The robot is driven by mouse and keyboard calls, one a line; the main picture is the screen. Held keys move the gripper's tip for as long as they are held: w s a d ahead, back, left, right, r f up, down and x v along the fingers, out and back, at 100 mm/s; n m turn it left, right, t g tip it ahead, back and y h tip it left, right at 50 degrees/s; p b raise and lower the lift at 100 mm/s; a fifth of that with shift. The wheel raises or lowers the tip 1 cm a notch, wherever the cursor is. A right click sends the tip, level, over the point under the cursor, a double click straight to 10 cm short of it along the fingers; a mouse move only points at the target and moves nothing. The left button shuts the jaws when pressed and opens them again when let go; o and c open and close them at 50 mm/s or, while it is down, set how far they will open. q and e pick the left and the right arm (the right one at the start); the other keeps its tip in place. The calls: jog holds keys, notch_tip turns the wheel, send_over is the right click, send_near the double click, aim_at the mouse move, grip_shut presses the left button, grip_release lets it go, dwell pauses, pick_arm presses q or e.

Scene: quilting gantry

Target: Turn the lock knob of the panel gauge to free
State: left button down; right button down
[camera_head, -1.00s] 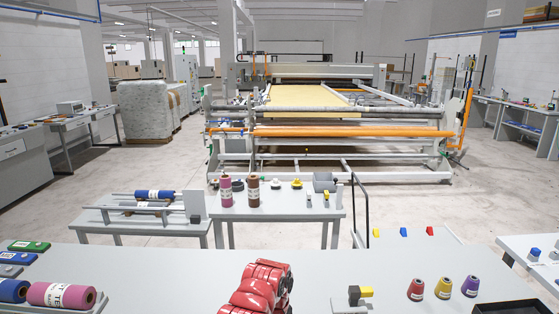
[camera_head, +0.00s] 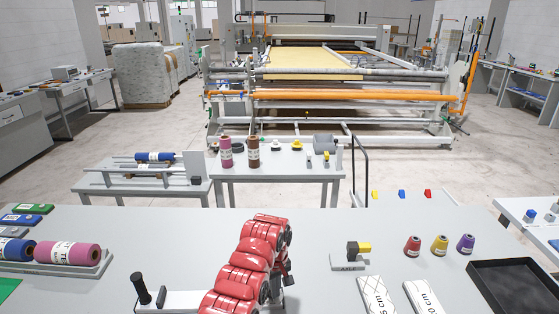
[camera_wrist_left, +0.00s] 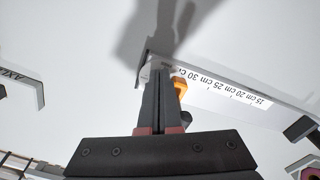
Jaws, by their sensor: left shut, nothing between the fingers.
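The panel gauge is a pale bar with a printed centimetre scale (camera_wrist_left: 225,88) in the left wrist view. An orange knob (camera_wrist_left: 180,87) sits near its 30 cm end, partly hidden by my fingers. In the head view a pale bar (camera_head: 185,301) with black upright handles, likely the same gauge, lies on the front table and runs behind my red arm. My left gripper (camera_wrist_left: 160,75) is shut and empty, its tips beside the knob; I cannot tell whether they touch. In the head view its dark end (camera_head: 288,270) is mostly hidden by the arm. My right gripper is not in view.
Several thread cones (camera_head: 440,246), white scale cards (camera_head: 375,297) and a black tray (camera_head: 515,287) lie farther right. Fabric rolls (camera_head: 68,253) lie at left.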

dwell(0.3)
pick_arm(q)
jog(key=shift+s+d, duration=0.1)
jog(key=shift+s, duration=0.05)
dwell(0.4)
jog(key=shift+s+r, duration=0.15)
jog(key=shift+s, duration=0.05)
notch_tip(320, 180, up, 6)
jog(key=shift+f+p, duration=0.15)
jog(key=shift+p, duration=0.25)
